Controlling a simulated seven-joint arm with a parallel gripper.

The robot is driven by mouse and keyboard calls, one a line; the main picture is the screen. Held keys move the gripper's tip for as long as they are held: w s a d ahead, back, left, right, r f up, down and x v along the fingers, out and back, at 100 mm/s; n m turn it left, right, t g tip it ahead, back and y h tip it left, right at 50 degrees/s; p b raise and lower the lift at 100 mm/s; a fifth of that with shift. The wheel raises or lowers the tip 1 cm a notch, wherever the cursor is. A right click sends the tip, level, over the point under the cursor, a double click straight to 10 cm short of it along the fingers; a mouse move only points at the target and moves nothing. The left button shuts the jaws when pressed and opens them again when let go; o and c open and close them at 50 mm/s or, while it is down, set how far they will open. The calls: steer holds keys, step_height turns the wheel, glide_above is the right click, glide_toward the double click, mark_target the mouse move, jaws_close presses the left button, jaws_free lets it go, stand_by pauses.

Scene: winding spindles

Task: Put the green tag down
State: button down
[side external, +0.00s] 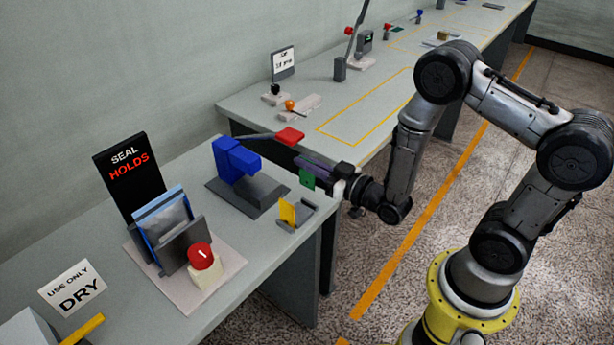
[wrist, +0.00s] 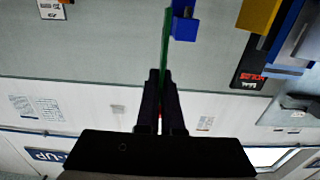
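The green tag (side external: 307,180) is held in my gripper (side external: 309,166) in the side view, clear of the table and near its right edge. In the wrist view the tag (wrist: 166,42) shows edge-on as a thin green strip reaching out from between the fingertips (wrist: 161,76). The fingers are close together on it, and they hide its held end. A blue block-shaped fixture (side external: 236,160) on a dark base stands left of the tag in the side view. A blue part (wrist: 184,22) shows right beside the tag in the wrist view; I cannot tell if they touch.
A yellow tag (side external: 288,212) stands in a small grey holder below my gripper. A red-ended lever (side external: 289,136) is just behind it. A red knob (side external: 202,257), a black "SEAL HOLDS" sign (side external: 127,172) and a "DRY" card (side external: 73,287) are farther left. A yellow-outlined area (side external: 350,125) is clear.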

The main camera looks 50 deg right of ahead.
steer(key=shift+d+r, duration=0.1)
steer(key=shift+r, duration=0.85)
steer(key=w+d+f, duration=0.2)
steer(key=d+f, duration=0.2)
steer(key=d, duration=0.1)
steer(key=w+r+n+g+y, duration=0.3)
steer(key=w+r+n+y, duration=0.3)
steer(key=y, duration=0.3)
steer(key=s+d+f+n+g+y, duration=0.3)
steer(key=s+d+n+g+y, duration=0.2)
steer(key=d+n+g+y, duration=0.25)
steer(key=shift+g, duration=0.35)
steer(key=shift+s+f+x, duration=0.1)
steer(key=shift+f+x, duration=0.45)
steer(key=shift+x, duration=2.5)
steer(key=shift+s+f+x, duration=0.1)
steer(key=shift+f+x, duration=0.45)
steer(key=shift+x, duration=2.55)
steer(key=shift+s+f+x, duration=0.1)
steer(key=shift+f+x, duration=0.5)
steer(key=shift+x, duration=2.45)
steer(key=shift+a+f, duration=0.1)
steer(key=shift+f, duration=0.05)
